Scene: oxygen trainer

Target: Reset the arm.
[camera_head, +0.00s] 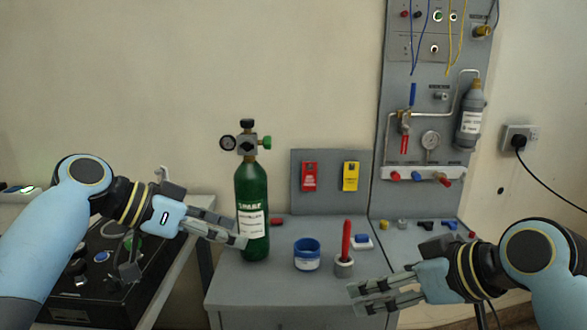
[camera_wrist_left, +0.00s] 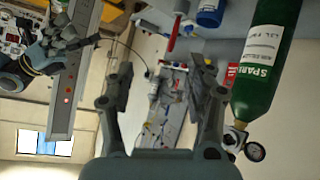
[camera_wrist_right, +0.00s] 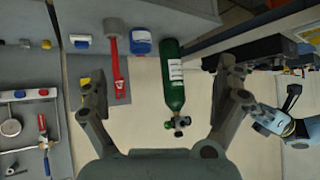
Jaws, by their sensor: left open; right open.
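My left gripper (camera_head: 226,228) is open and empty. In the head view its fingers reach in front of the grey bench, by the lower part of the green oxygen cylinder (camera_head: 251,195); I cannot tell whether they touch. The cylinder stands upright with a regulator and gauge on top, and it also shows in the left wrist view (camera_wrist_left: 268,70) and the right wrist view (camera_wrist_right: 172,85). My right gripper (camera_head: 358,298) is open and empty at the front right of the bench, its fingers pointing left. Nothing is between the fingers in either wrist view.
The grey bench (camera_head: 285,292) carries a blue-and-white tub (camera_head: 307,254), a red-handled tool in a grey holder (camera_head: 344,263) and several small fittings. Behind are red (camera_head: 309,176) and yellow (camera_head: 350,176) tags and a gauge panel (camera_head: 398,130). A black console (camera_head: 105,295) stands left.

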